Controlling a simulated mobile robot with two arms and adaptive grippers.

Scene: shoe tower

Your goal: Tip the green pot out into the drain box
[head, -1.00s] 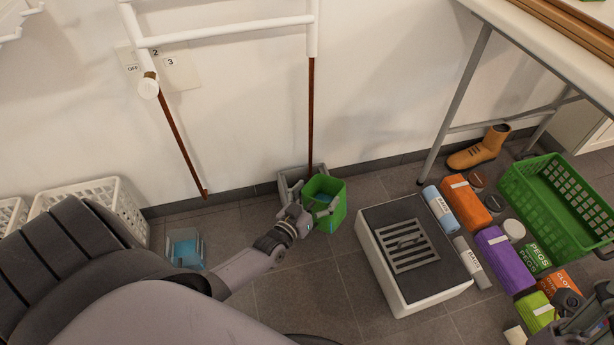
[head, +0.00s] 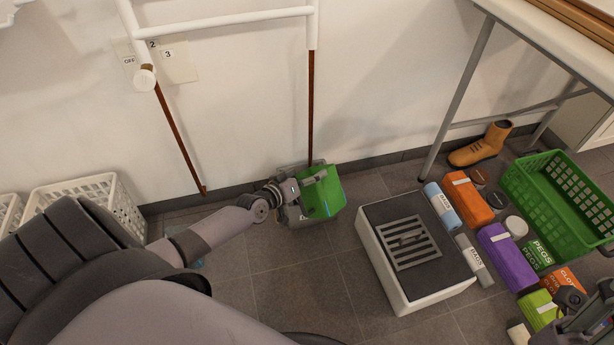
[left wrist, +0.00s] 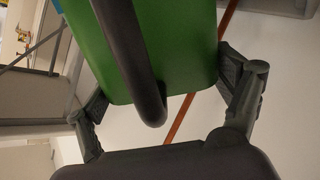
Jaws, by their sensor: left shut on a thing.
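The green pot (head: 324,192) is in the head view near the wall, left of the drain box. It looks tilted, with a green face toward the camera and its opening out of sight. My left gripper (head: 297,198) is at its left side, shut on it. In the left wrist view the pot (left wrist: 182,50) fills the top middle, with a dark curved handle (left wrist: 150,100) in front. The drain box (head: 382,262) is white with a dark top and a grey slotted grate (head: 409,243). My right gripper (head: 585,312) is partly visible at the lower right; its jaws are unclear.
A green basket (head: 565,195), an orange boot (head: 480,146) and several coloured packages lie right of the drain box. A table leg (head: 455,105) stands behind it. A white basket (head: 85,195) is at the left wall. Floor between pot and drain box is clear.

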